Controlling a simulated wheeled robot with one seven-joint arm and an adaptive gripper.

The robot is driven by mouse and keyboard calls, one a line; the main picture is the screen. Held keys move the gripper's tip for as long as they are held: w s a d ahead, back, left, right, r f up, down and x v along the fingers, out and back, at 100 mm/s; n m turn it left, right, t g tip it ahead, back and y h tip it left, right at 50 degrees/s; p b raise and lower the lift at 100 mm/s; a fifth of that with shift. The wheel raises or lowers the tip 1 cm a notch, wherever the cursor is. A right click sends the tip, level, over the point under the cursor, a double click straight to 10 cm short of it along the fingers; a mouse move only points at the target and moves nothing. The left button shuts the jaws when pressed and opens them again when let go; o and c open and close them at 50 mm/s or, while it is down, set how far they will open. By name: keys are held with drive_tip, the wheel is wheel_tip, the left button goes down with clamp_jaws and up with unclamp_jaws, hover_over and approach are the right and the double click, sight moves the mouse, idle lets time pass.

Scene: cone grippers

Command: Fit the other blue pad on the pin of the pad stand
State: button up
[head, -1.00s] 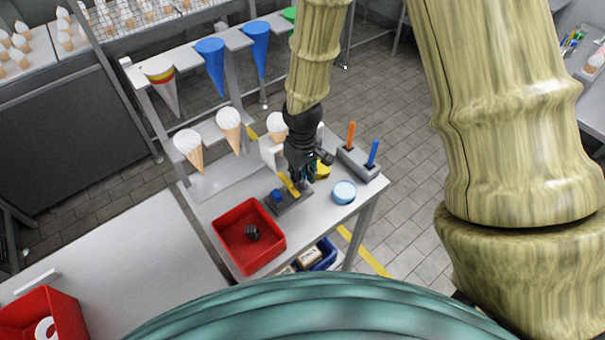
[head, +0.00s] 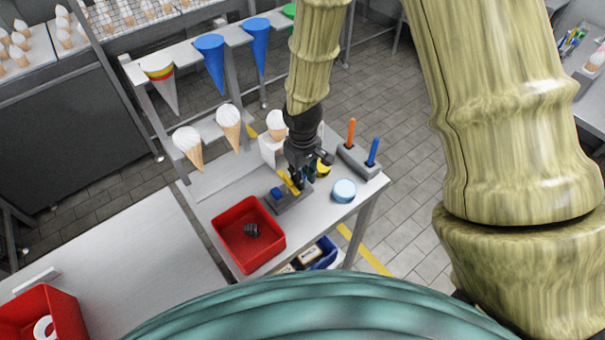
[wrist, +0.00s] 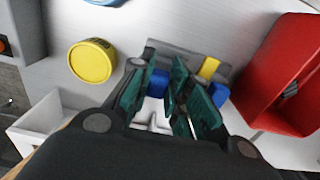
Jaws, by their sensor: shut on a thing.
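The grey pad stand (head: 290,203) lies on the metal table, with a yellow part on it (wrist: 208,67). One blue pad (head: 277,192) is at the stand's left end in the head view; it also shows behind the right finger in the wrist view (wrist: 219,96). My gripper (head: 298,184) is low over the stand's other end. In the wrist view its green fingers (wrist: 160,98) are shut on the other blue pad (wrist: 158,82), close to the stand. The fingers hide the pin under this pad, so I cannot tell whether the pad is around it.
A red bin (head: 231,262) with a dark object inside stands beside the stand. A yellow tin (wrist: 92,61) and a light blue tin (head: 344,190) are near. A grey holder (head: 358,163) with orange and blue handles stands at the right edge. Cones hang behind.

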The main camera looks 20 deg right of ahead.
drive_tip(key=shift+f, duration=0.4)
idle(0.5)
drive_tip(key=o, duration=0.8)
drive_tip(key=shift+d, duration=0.1)
drive_tip(key=shift+o, duration=0.2)
drive_tip(key=shift+s, duration=0.1)
drive_tip(key=shift+c, duration=0.5)
drive_tip(key=shift+o, duration=0.9)
drive_tip(key=shift+r+p, duration=0.7)
drive_tip(key=shift+r, duration=0.35)
drive_tip(key=shift+r+p, duration=1.15)
drive_tip(key=shift+r, duration=0.35)
